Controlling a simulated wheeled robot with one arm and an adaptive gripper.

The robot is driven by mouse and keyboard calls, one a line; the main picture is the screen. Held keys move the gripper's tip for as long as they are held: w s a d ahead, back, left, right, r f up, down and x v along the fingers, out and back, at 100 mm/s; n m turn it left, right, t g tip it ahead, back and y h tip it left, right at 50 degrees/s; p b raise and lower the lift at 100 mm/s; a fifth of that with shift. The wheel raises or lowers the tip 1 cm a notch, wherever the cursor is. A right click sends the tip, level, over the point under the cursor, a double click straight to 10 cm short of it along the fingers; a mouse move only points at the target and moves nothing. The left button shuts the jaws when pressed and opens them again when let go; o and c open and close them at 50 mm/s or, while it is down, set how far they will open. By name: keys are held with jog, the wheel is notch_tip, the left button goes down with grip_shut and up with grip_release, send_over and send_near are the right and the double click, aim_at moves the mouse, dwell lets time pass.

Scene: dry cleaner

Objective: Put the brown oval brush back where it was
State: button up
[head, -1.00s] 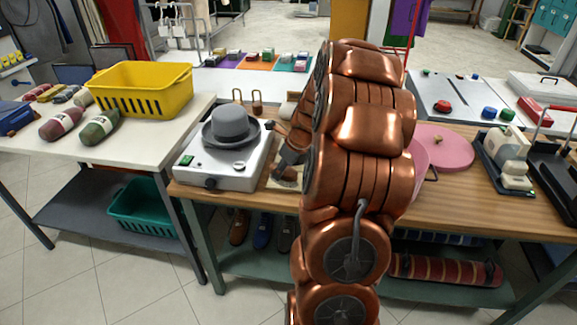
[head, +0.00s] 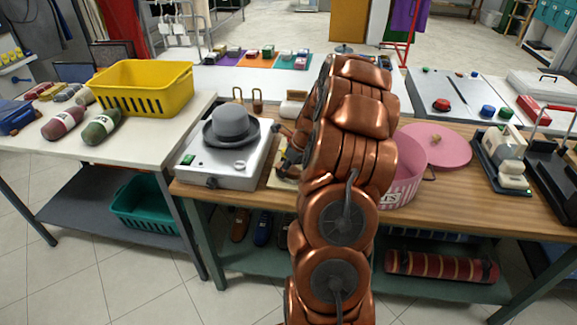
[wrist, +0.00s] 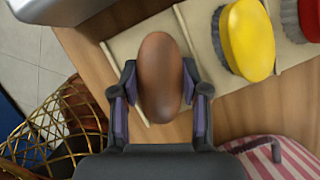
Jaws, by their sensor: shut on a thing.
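The brown oval brush (wrist: 160,78) is between the two fingers of my gripper (wrist: 159,97) in the wrist view, which are closed on its sides. It is over a bare section of the cream mat (wrist: 118,44); I cannot tell whether it touches the mat. On the same mat, to the right, lie a yellow oval brush (wrist: 247,38) and a red one (wrist: 306,18). In the head view my gripper (head: 288,158) is over the wooden counter, just right of the hot plate, and my arm hides most of the mat and brushes.
The white hot plate (head: 198,170) with a grey hat (head: 231,124) stands close on the left. A pink striped box (head: 403,185) and its round pink lid (head: 448,150) are to the right. A gold wire basket (wrist: 62,125) is below the counter edge.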

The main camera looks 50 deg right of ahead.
jog(key=o, duration=1.1)
jog(key=shift+f, duration=0.15)
jog(key=a+b+v, duration=0.1)
jog(key=b+v, duration=0.2)
jog(key=v, duration=0.9)
jog(key=s+a+r+n+g+y, duration=0.1)
jog(key=s+a+r+n, duration=0.1)
jog(key=a+n, duration=0.75)
jog(key=s+a+r+n+g, duration=0.15)
jog(key=a+n, duration=0.35)
jog(key=a, duration=0.9)
jog(key=s+a+f+n+g+h, duration=0.1)
jog(key=s+a+n+g, duration=0.1)
jog(key=s+a+n, duration=0.4)
jog(key=s+a+f+n+g+h, duration=0.1)
jog(key=s+a+n, duration=0.6)
jog(key=s+n, duration=0.6)
jog(key=s, duration=0.3)
jog(key=shift+s+a+f+g, duration=0.15)
jog(key=shift+a+f+g, duration=0.1)
jog(key=shift+g, duration=0.1)
